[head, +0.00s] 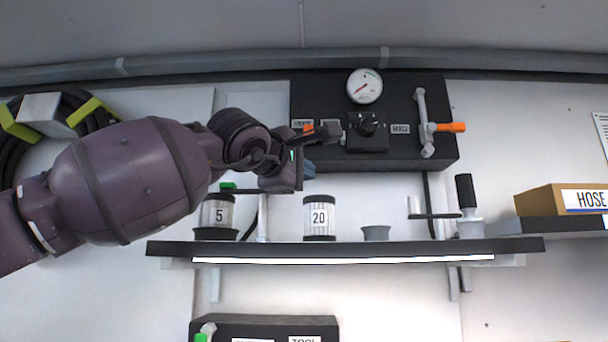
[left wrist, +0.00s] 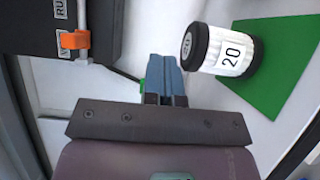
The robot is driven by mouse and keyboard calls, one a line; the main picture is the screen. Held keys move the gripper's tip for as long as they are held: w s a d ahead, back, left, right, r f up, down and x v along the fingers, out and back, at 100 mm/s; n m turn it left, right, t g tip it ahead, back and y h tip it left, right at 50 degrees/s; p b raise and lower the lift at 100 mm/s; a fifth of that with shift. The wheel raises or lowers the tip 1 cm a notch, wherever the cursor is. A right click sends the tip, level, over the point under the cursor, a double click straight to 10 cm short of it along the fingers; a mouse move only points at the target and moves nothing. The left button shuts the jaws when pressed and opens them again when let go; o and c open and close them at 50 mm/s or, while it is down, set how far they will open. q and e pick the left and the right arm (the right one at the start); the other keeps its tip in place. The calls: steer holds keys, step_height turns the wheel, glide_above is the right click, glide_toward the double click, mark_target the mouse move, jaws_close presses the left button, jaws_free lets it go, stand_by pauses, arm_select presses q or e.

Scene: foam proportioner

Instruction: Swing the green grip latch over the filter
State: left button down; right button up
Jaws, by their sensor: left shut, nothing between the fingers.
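A green grip piece (head: 228,185) shows just above the filter marked 5 (head: 218,213), which sits in a dark cup at the shelf's left. A small bit of green (left wrist: 142,84) also shows beside my fingers in the left wrist view. The filter marked 20 (head: 319,217) stands on the shelf to the right; it also shows in the left wrist view (left wrist: 222,52). My left gripper (head: 308,166) is above the shelf, between the two filters and the black panel. Its blue fingers (left wrist: 165,76) are shut and empty. The latch's arm is largely hidden. My right gripper is out of view.
The black panel (head: 430,90) carries a gauge (head: 365,86), a dark knob and orange-handled valves. The dark shelf (head: 345,251) also holds a small grey cup (head: 376,233) and a black-handled fitting (head: 467,205).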

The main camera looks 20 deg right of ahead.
arm_select(q)
steer(key=s+b, duration=0.2)
steer(key=s, duration=0.9)
steer(key=shift+d, duration=0.25)
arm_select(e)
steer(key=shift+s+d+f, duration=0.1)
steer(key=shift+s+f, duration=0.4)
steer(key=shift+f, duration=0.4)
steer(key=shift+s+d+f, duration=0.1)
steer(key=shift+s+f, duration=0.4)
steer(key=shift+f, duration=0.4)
